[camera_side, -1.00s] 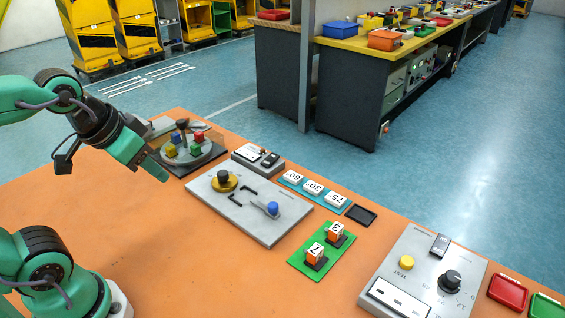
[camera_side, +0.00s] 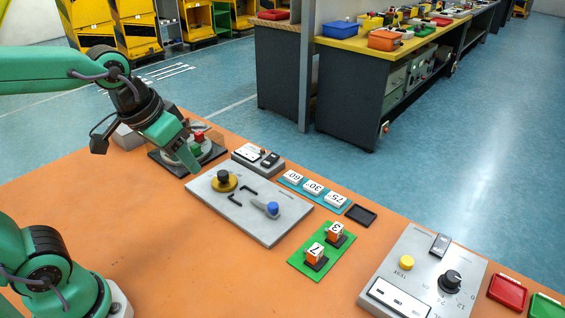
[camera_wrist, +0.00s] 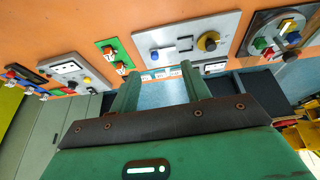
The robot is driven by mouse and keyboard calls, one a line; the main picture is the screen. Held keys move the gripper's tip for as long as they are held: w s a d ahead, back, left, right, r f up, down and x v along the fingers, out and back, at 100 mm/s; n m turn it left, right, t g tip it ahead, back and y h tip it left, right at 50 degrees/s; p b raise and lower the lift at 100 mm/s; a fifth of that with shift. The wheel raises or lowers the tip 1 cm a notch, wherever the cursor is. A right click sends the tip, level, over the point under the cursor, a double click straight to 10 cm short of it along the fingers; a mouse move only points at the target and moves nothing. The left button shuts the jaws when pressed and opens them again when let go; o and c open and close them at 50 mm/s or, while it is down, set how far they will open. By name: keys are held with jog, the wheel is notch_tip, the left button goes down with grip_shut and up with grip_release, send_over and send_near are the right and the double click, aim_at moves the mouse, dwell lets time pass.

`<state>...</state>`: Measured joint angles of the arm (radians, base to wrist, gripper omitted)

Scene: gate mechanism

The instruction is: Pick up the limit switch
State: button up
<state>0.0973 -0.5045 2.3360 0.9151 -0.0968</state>
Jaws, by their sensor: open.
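No part is clearly labelled as the limit switch. A grey block (camera_side: 258,158) behind the plate in the side view carries a white part and a small black part (camera_side: 270,159); I cannot tell which, if either, is the switch. Another small dark device (camera_side: 440,245) lies on the right panel. My gripper (camera_side: 190,148) hangs over the round turntable (camera_side: 210,149) at the left back, partly hiding it, to the left of the grey block. In the wrist view my gripper (camera_wrist: 160,82) has its two green fingers apart, with nothing seen between them.
The grey plate (camera_side: 258,223) has a yellow-based black knob and a blue-tipped lever. Numbered tiles (camera_side: 313,186), a black tray (camera_side: 361,215), a green board (camera_side: 312,263) with orange blocks and a control panel (camera_side: 405,285) lie rightward. The orange table's front is clear.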

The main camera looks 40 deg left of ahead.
jog(key=w+d+f+g, duration=0.2)
jog(key=w+d+f, duration=0.2)
jog(key=w+d, duration=0.55)
jog(key=g, duration=0.3)
send_near(316, 249)
jog(key=shift+s+a+f, duration=0.2)
jog(key=shift+a+f, duration=0.05)
jog(key=shift+a, duration=0.05)
jog(key=shift+d+f, duration=0.3)
jog(key=shift+f, duration=0.1)
jog(key=shift+f, duration=1.2)
jog(key=shift+f, duration=0.1)
jog(key=shift+d+f, duration=0.1)
jog(key=shift+f, duration=2.4)
